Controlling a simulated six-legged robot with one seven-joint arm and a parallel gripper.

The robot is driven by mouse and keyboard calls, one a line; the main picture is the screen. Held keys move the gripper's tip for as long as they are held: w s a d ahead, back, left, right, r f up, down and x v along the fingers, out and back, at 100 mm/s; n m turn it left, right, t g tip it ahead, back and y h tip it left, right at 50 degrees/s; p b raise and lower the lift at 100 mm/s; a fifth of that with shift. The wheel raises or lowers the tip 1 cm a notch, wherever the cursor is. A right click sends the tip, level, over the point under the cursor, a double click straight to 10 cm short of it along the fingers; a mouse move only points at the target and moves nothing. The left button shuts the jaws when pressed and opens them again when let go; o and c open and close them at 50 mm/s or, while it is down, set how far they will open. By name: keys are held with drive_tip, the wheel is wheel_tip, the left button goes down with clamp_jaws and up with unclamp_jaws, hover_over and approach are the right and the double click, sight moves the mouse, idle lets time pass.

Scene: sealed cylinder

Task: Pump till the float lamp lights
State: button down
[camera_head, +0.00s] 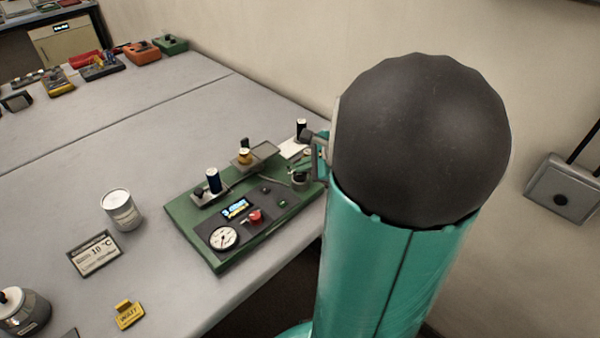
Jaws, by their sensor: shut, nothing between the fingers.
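A green base board (205,245) lies on the table. It carries a round white dial gauge (224,238), a small lit display (235,208), a red knob (255,215) and several small dark knobs. A brass-coloured part (244,156) sits by a grey plate at the back. I cannot tell which part is the pump or the float lamp. My gripper (308,138) shows partly at the board's back right, shut and empty; my arm hides the rest.
Several devices line the far table edge. A grey wall box (562,187) is at right. The middle of the table is clear.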

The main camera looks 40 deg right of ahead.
sight(304, 174)
drive_tip(key=shift+f, duration=0.8)
idle(0.8)
drive_tip(key=shift+r, duration=1.3)
drive_tip(key=shift+r, duration=0.15)
drive_tip(key=shift+r, duration=2.4)
idle(0.7)
wheel_tip(304, 174, up, 4)
drive_tip(key=shift+f, duration=0.1)
idle(0.5)
